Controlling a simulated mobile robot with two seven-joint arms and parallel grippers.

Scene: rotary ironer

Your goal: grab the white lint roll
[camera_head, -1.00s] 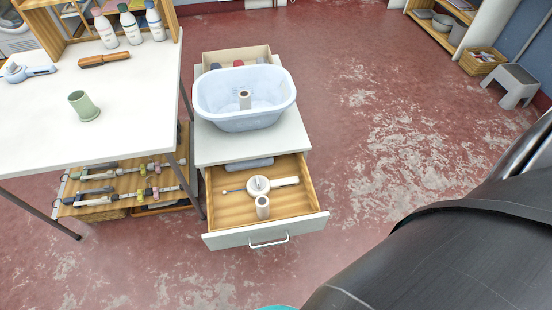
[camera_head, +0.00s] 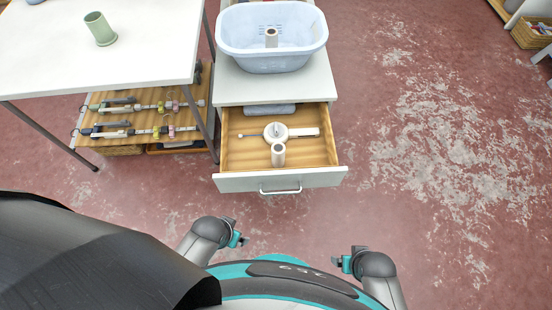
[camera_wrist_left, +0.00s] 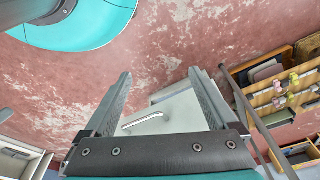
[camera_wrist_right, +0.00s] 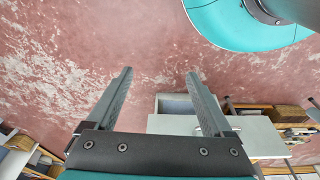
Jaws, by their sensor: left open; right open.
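A white roll (camera_head: 278,154) stands upright in the open wooden drawer (camera_head: 235,161), near its front. A second pale roll (camera_head: 271,38) stands in the blue basin (camera_head: 271,62) on top of the cabinet. I cannot tell for sure which is the lint roll. My left gripper (camera_head: 240,240) and my right gripper (camera_head: 340,262) are low in the head view, in front of the drawer and well apart from both rolls. Both are open and empty, as the left wrist view (camera_wrist_left: 160,75) and right wrist view (camera_wrist_right: 160,73) show. Neither wrist view clearly shows a roll.
A round white tool with a handle (camera_head: 277,132) lies in the drawer behind the roll. A white table (camera_head: 150,60) with a green cup (camera_head: 100,29) stands left, above a shelf of clamps (camera_head: 145,130). The red floor (camera_head: 430,170) right of the cabinet is clear.

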